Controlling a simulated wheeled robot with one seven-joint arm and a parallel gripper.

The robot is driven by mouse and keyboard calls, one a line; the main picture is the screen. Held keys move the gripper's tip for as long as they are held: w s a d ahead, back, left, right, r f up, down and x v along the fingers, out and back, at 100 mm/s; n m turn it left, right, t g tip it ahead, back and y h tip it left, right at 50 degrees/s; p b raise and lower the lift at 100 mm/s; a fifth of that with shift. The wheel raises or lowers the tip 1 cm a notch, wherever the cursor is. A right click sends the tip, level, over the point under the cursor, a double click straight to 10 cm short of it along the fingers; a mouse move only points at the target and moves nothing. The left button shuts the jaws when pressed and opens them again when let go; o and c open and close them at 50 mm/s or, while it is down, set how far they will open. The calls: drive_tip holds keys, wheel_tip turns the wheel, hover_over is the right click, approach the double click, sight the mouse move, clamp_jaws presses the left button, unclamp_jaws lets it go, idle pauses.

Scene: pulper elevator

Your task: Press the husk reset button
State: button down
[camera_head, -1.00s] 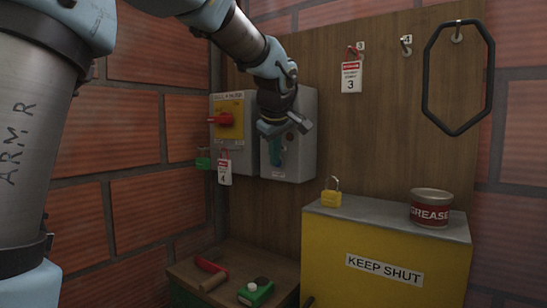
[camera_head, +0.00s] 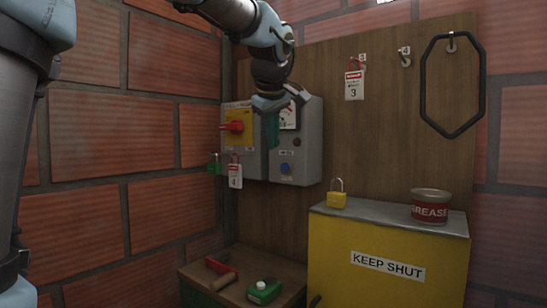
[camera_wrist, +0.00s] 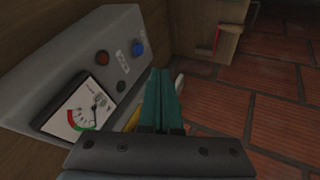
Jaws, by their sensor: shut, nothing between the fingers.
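A grey control box (camera_head: 308,150) on the wooden board carries a blue button (camera_head: 285,168) low on its front. A dark red round button or lamp (camera_head: 297,142) sits above it, and a dial gauge (camera_head: 288,115) is at the top. In the wrist view the blue button (camera_wrist: 138,47) is beyond my fingertips, with the dark red one (camera_wrist: 102,57) and the gauge (camera_wrist: 85,108) to the left. The labels are too small to read. My gripper (camera_head: 272,146) is shut and empty, its teal fingers pointing down in front of the box, above and left of the blue button, apparently not touching it.
A yellow switch box with a red handle (camera_head: 234,127) adjoins on the left, with a green padlock (camera_head: 214,164) and a tag (camera_head: 235,176). Below right stands a yellow cabinet (camera_head: 390,240) bearing a yellow padlock (camera_head: 337,195) and a grease tin (camera_head: 431,206). Brick wall borders the left.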

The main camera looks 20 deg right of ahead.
drive_tip(key=shift+v, duration=1.2)
